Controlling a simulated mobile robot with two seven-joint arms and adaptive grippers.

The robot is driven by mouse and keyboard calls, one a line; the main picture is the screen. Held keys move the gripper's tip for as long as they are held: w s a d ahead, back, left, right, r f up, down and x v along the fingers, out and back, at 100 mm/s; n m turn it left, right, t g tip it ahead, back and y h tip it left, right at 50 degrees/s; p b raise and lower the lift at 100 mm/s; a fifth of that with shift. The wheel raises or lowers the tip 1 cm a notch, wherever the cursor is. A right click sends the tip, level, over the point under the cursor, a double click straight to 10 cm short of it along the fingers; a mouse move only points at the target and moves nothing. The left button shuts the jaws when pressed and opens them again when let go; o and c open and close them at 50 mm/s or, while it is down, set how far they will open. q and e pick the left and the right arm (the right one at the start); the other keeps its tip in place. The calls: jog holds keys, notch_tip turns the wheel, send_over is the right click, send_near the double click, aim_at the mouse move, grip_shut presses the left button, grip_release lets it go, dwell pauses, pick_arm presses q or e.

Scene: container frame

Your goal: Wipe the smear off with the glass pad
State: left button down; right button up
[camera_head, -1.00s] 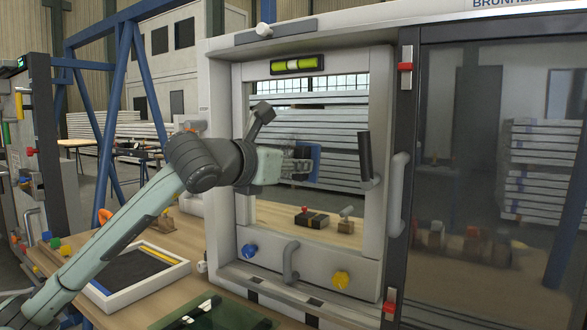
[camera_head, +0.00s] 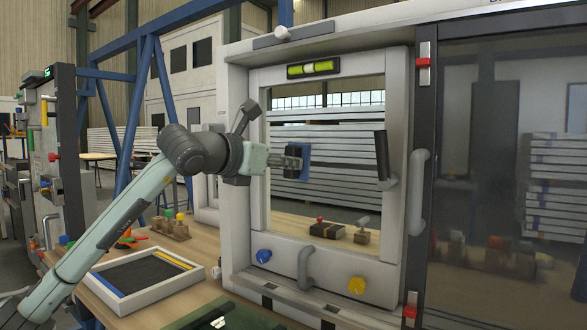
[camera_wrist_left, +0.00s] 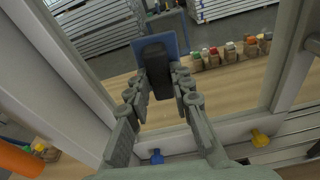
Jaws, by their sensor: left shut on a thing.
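My left gripper (camera_head: 292,160) is shut on the glass pad (camera_head: 304,153), a flat blue pad with a black grip. In the left wrist view the fingers (camera_wrist_left: 160,88) close around the black grip, with the blue plate (camera_wrist_left: 140,47) beyond it. The pad is upright in front of the window pane (camera_head: 335,190), in its left part at mid-height. I cannot tell whether it touches the glass. I cannot make out a smear on the pane now; the gripper and pad cover part of the glass. My right gripper is not in view.
The pale window frame (camera_head: 398,230) surrounds the pane. A black handle (camera_head: 382,155) and a grey bar handle (camera_head: 417,190) stick out on the right. A curved grey handle (camera_head: 305,268) and blue and yellow knobs sit below. A framed tray (camera_head: 185,285) lies on the bench.

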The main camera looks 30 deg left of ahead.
pick_arm(q)
jog(key=shift+d+r+p, duration=0.95)
jog(key=shift+r+p, duration=0.1)
jog(key=shift+r, duration=0.1)
jog(key=shift+s+d, duration=0.15)
jog(key=shift+d, duration=0.95)
jog(key=shift+s+d, duration=0.1)
jog(key=shift+d, duration=1)
jog(key=shift+f, duration=0.1)
jog(key=s+b, duration=0.2)
jog(key=s, duration=0.4)
jog(key=shift+a, duration=0.3)
